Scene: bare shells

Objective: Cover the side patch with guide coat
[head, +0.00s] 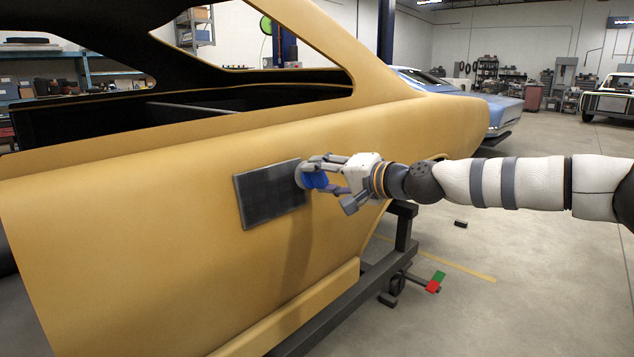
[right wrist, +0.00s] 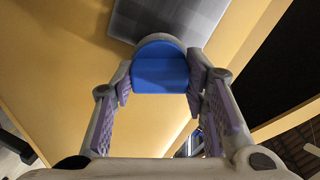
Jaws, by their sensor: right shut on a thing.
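The side patch (head: 268,195) is a rectangle on the flank of the tan body shell (head: 150,240). Its face looks dark in the head view, with a thin lighter grey edge; in the right wrist view the part of the patch (right wrist: 185,18) in sight looks grey. My right gripper (head: 325,176) is shut on a blue applicator (head: 314,181) with a pale round pad. The applicator is at the patch's right edge; I cannot tell whether its pad touches. It also shows between the fingers in the right wrist view (right wrist: 160,75). My left gripper is out of view.
The shell rests on a dark frame stand (head: 335,318) with a wheeled foot. A red and green item (head: 436,282) is near that foot. A small black block (head: 460,224) lies on the floor. A blue car (head: 470,100) stands behind. The floor at right is mostly clear.

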